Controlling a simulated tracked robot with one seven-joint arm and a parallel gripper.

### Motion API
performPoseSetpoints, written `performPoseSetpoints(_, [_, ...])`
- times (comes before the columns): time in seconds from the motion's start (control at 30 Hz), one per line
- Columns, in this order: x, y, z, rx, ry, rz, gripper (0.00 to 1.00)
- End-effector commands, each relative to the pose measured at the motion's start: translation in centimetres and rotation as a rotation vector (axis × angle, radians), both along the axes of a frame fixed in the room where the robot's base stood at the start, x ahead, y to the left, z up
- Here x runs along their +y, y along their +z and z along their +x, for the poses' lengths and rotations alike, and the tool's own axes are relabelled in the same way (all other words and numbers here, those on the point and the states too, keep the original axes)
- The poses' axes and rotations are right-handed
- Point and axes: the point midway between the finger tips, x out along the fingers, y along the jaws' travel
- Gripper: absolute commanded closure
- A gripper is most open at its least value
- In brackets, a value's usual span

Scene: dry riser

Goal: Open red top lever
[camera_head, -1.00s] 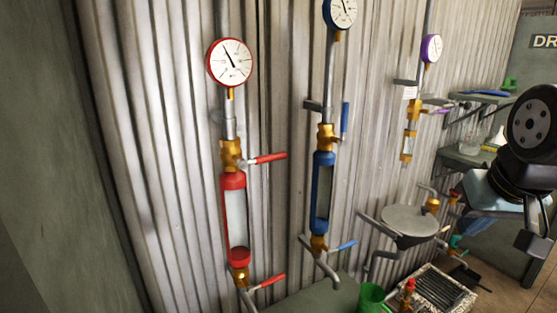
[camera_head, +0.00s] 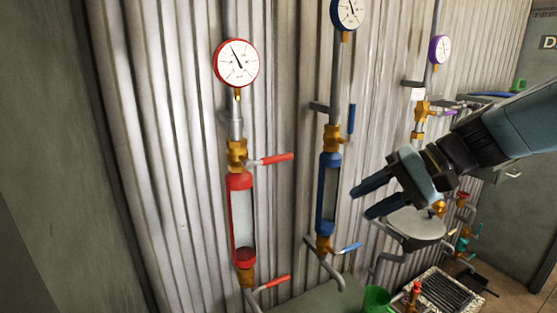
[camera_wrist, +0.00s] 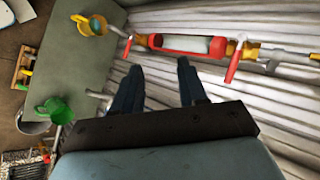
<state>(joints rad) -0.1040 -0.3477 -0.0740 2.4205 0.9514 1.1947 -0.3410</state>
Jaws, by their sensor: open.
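The red top lever (camera_head: 277,159) sticks out to the right from the upper brass valve (camera_head: 237,155), above the red sight glass (camera_head: 241,220). It stands roughly level, across the vertical pipe. A lower red lever (camera_head: 278,282) is at the lower valve. My gripper (camera_head: 362,202) is open and empty, in front of the blue column, to the right of the red one and apart from it. In the wrist view my open fingers (camera_wrist: 158,75) point toward the red sight glass (camera_wrist: 190,43). The red top lever (camera_wrist: 234,62) is to the right of the fingers there.
The blue sight glass (camera_head: 328,195) with its upper lever (camera_head: 351,119) stands close behind my gripper. A round grey plate (camera_head: 416,223) and a green mug (camera_head: 376,299) are below. The wall between the red and blue columns is clear.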

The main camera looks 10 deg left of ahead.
Motion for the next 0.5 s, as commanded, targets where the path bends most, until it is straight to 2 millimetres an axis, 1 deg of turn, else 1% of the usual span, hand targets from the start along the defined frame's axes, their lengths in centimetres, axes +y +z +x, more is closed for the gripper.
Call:
performPoseSetpoints(0.03, [1.1,0.3,1.0,0.028,-0.001,0.074,0.58])
performPoseSetpoints(0.1, [2.4,1.1,2.4,0.054,-0.010,0.179,0.58])
performPoseSetpoints(0.2, [3.9,2.2,4.5,0.075,-0.026,0.316,0.58])
performPoseSetpoints(0.3, [4.8,3.1,6.4,0.085,-0.051,0.427,0.58])
performPoseSetpoints(0.4, [5.3,3.6,7.9,0.087,-0.072,0.500,0.58])
performPoseSetpoints(0.5, [5.6,4.0,8.6,0.084,-0.084,0.540,0.58])
